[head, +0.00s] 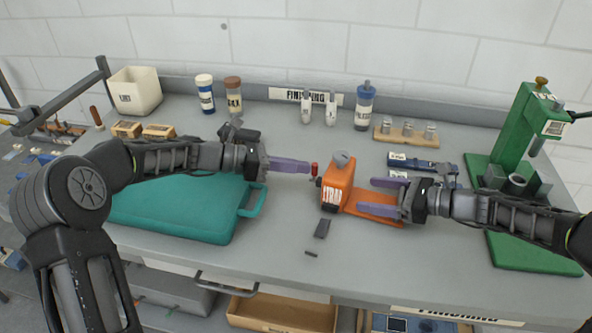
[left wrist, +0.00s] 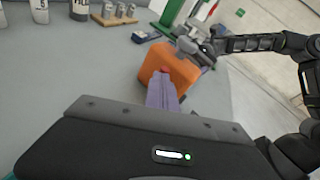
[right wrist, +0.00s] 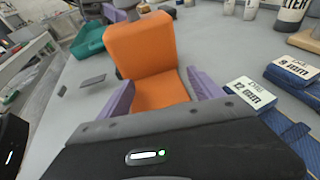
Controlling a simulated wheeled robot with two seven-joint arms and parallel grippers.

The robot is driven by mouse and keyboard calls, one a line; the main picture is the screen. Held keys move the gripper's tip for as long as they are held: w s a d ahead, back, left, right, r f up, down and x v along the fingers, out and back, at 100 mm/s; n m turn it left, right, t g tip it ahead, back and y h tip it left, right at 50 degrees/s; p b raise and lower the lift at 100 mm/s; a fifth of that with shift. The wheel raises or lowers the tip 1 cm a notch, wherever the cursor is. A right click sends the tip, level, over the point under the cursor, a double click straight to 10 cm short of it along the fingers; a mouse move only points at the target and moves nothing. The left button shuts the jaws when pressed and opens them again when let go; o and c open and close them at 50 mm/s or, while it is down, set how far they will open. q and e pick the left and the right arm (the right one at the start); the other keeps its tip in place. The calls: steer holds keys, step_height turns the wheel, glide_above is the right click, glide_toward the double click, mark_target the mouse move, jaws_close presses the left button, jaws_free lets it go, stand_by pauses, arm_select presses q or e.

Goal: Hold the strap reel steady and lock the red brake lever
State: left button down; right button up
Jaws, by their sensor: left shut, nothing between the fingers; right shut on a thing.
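The orange strap reel (head: 338,188) stands on the grey bench, with a raised block at its left and a low flat base (right wrist: 160,92) to its right. The small red brake lever (head: 315,170) is on the block's left side. My right gripper (head: 366,196) comes from the right, its purple fingers shut on the reel's base from both sides. My left gripper (head: 309,168) is shut and empty, its tips right beside the lever; I cannot tell whether they touch. In the left wrist view its fingers (left wrist: 162,82) point at the reel (left wrist: 172,67) and largely hide the lever.
A teal case (head: 175,215) lies under my left arm. A green press (head: 515,140) stands at the right. Blue packets (head: 420,163) lie behind my right gripper. A small dark piece (head: 322,228) lies in front of the reel. The front middle of the bench is mostly clear.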

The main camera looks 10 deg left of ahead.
arm_select(q)
steer(key=shift+w+d+r, duration=0.15)
steer(key=shift+w+d, duration=0.05)
steer(key=shift+w, duration=0.75)
steer(key=a+r, duration=0.5)
steer(key=a, duration=0.3)
steer(key=shift+a, duration=0.3)
steer(key=shift+s, duration=0.1)
arm_select(e)
steer(key=o, duration=1)
steer(key=shift+o, duration=0.2)
